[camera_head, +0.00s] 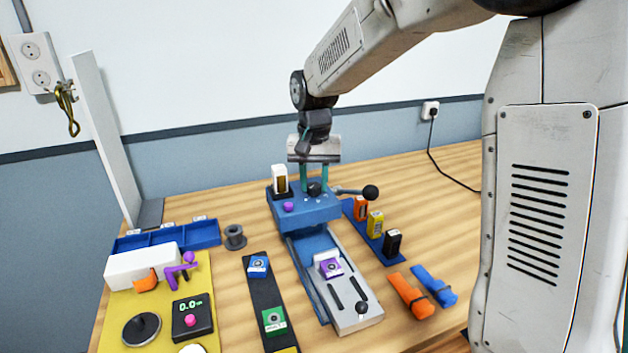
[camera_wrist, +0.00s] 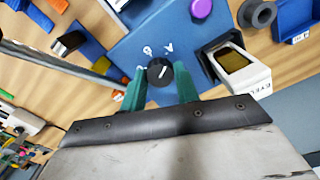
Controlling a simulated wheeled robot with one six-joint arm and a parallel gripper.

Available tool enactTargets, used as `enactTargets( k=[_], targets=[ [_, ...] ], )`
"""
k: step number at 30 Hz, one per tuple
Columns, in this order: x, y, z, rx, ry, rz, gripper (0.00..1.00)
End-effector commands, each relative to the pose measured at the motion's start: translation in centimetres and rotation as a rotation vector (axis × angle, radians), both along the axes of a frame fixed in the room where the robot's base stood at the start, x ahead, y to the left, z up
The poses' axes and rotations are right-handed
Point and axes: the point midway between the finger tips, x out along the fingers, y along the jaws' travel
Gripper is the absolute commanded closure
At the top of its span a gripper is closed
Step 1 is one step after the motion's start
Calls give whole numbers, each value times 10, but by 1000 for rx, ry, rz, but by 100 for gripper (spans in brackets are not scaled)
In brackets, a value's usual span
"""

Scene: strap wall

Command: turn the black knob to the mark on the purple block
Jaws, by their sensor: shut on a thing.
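The black knob (camera_head: 314,189) sits on top of the blue machine (camera_head: 308,212). In the wrist view the knob (camera_wrist: 159,72) shows a white pointer line slanting to the upper right. Small white marks lie beside it on the blue face, one like a V. My gripper (camera_head: 314,182) points down from above, its teal fingers shut on the knob's sides; the fingers (camera_wrist: 159,82) also show in the wrist view. The purple block (camera_head: 331,267) sits on the machine's grey bed, with a white label whose mark is too small to read.
A purple button (camera_head: 288,207), a white-framed gauge (camera_head: 280,180) and a ball-ended lever (camera_head: 370,192) are close around the knob. Coloured blocks stand in a blue rack (camera_head: 397,257) at right. A dark strip (camera_head: 264,293) with blocks lies left. Bare wood shows further right.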

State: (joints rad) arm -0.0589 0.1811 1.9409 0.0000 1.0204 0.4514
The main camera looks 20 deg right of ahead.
Motion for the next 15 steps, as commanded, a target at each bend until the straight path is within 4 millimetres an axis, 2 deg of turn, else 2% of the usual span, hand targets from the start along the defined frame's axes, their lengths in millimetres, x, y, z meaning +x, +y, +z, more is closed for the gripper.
enactTargets(
  k=[14,15],
  targets=[
    [1,0,1,0,-3,-16,92],
    [1,0,1,1,-4,-16,66]
  ],
)
